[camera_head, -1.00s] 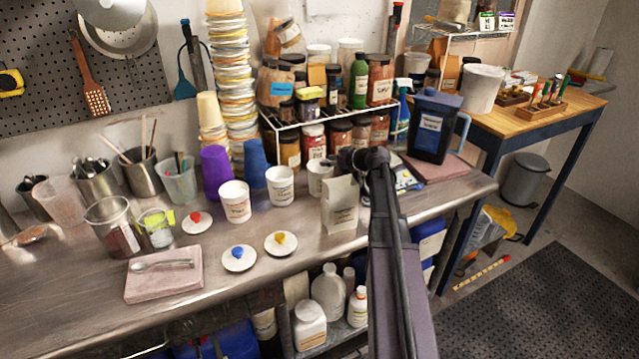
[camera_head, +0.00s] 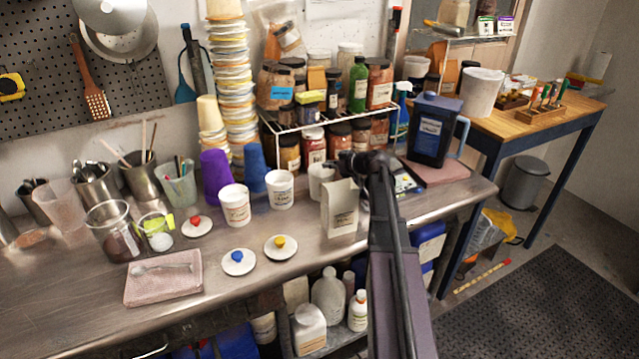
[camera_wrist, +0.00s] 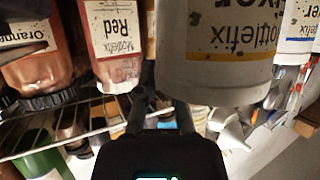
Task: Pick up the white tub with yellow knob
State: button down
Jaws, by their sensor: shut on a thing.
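Three white lidless tubs stand in a row on the steel bench. The left (camera_head: 235,205) and middle (camera_head: 280,189) ones are clear to see; the right one (camera_head: 316,180) is partly behind a pale paper bag (camera_head: 340,212). The lid with the yellow knob (camera_head: 281,247) lies apart on the bench. In the wrist view, upside down, a white tub with a yellow label stripe (camera_wrist: 215,60) fills the upper middle. My gripper (camera_head: 352,165) is at the right tub; in the wrist view it (camera_wrist: 165,115) is shut at this tub's rim. The exact contact is hidden.
Lids with red (camera_head: 196,225) and blue (camera_head: 238,260) knobs lie nearby. A wire rack of jars (camera_head: 310,125) stands close behind, and a dark blue jug (camera_head: 432,130) to the right. The paper bag crowds the front.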

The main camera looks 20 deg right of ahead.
jog(key=shift+r, duration=0.15)
notch_tip(320, 180, up, 10)
jog(key=p, duration=1)
dwell(0.8)
notch_tip(320, 180, up, 11)
jog(key=p, duration=1.1)
